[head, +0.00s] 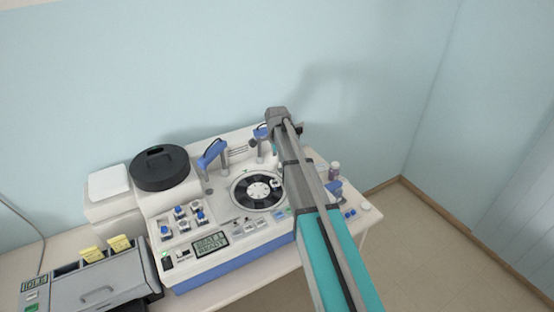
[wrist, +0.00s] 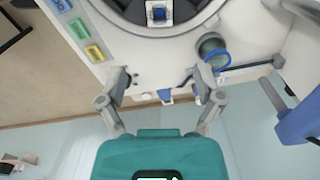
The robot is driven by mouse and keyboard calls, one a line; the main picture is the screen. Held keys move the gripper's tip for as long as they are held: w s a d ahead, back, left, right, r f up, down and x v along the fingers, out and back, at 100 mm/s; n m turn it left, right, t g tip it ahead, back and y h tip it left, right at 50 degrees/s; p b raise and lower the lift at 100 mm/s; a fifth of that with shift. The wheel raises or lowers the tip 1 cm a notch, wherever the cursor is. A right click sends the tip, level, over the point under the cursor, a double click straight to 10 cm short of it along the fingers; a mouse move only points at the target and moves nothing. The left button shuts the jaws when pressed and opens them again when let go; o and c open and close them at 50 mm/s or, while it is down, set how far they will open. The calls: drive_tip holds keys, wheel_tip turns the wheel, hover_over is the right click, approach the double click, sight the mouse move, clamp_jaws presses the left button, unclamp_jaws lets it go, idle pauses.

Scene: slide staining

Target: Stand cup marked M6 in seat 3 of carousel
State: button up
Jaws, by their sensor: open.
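The carousel is a dark round ring with a pale hub in the machine's top in the head view (head: 258,207); its edge also shows at the top of the wrist view (wrist: 190,27). A blue-and-white cup (wrist: 158,12) sits at the carousel there; I cannot read a mark on it. Several small blue-and-white cups (head: 201,217) stand in the rack left of the carousel, their marks too small to read. My gripper (wrist: 163,80) is open, with nothing seen held, near the machine's edge beside the carousel. My arm hides it in the head view. Seat numbers are not readable.
A black round lid (head: 158,170) lies at the machine's back left. Blue-topped posts (head: 212,153) rise behind the carousel. A grey round fitting with a blue rim (wrist: 212,48) is near my right finger. A bottle (head: 335,170) and small blue items (head: 350,213) stand right of the machine.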

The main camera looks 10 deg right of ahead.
idle(0.7)
drive_tip(key=s+n, duration=1.7)
drive_tip(key=s, duration=1.2)
drive_tip(key=shift+s+a, duration=0.15)
drive_tip(key=shift+a, duration=0.15)
wheel_tip(320, 180, down, 21)
drive_tip(key=b, duration=2)
drive_tip(key=shift+r+b, duration=0.2)
drive_tip(key=shift+b, duration=0.15)
